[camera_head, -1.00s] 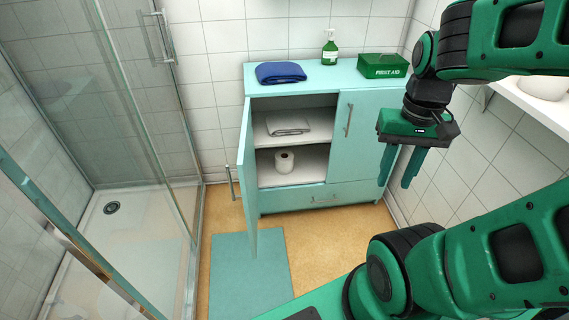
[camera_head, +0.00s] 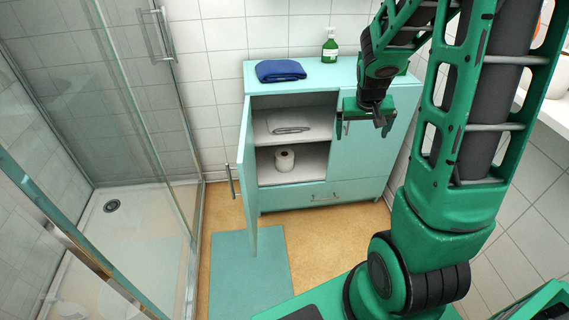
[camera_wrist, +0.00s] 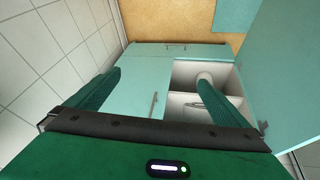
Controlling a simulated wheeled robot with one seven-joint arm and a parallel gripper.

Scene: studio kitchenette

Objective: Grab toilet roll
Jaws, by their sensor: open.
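The white toilet roll (camera_head: 285,160) stands upright on the lower shelf of the teal cabinet (camera_head: 325,194), inside the open left compartment. In the wrist view the roll (camera_wrist: 204,79) shows partly, near the tip of one finger. My gripper (camera_head: 360,134) is open and empty, in front of the cabinet's closed right door, higher than the roll and to its right. In the wrist view my gripper (camera_wrist: 158,80) has its two fingers wide apart with nothing between them but the cabinet behind.
The open left door (camera_head: 247,170) juts forward at the compartment's left edge. A folded grey towel (camera_head: 290,124) lies on the upper shelf. A blue towel (camera_head: 280,71) and green soap bottle (camera_head: 330,47) are on top. A teal mat (camera_head: 250,270) lies on the floor.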

